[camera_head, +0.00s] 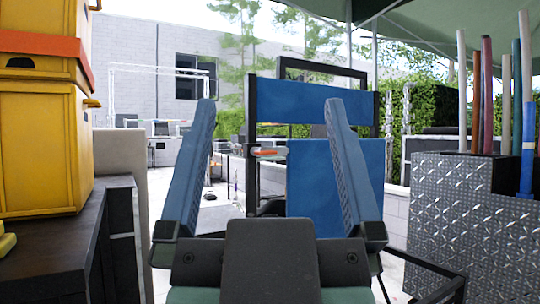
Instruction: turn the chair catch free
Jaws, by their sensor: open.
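A folding chair with blue fabric (335,178) and a black frame stands ahead of me, in the middle and right of centre. A small catch (266,152) with an orange-red part and a pale grey part sits on the chair's left upright, at the gap between the blue panels. My gripper (270,103) is open, with its two blue-grey fingers wide apart and pointing forward. The catch shows between the fingers and looks farther off than them; nothing is held. The right finger hides part of the chair's lower panel. The chair's lower part is hidden behind my gripper's body.
Yellow cases (40,150) with an orange strap stand on a dark counter (60,245) at left. A diamond-plate bin (455,215) holding several upright poles stands at right, with a black rail (432,272) low before it. Pale floor (215,215) shows left of the chair.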

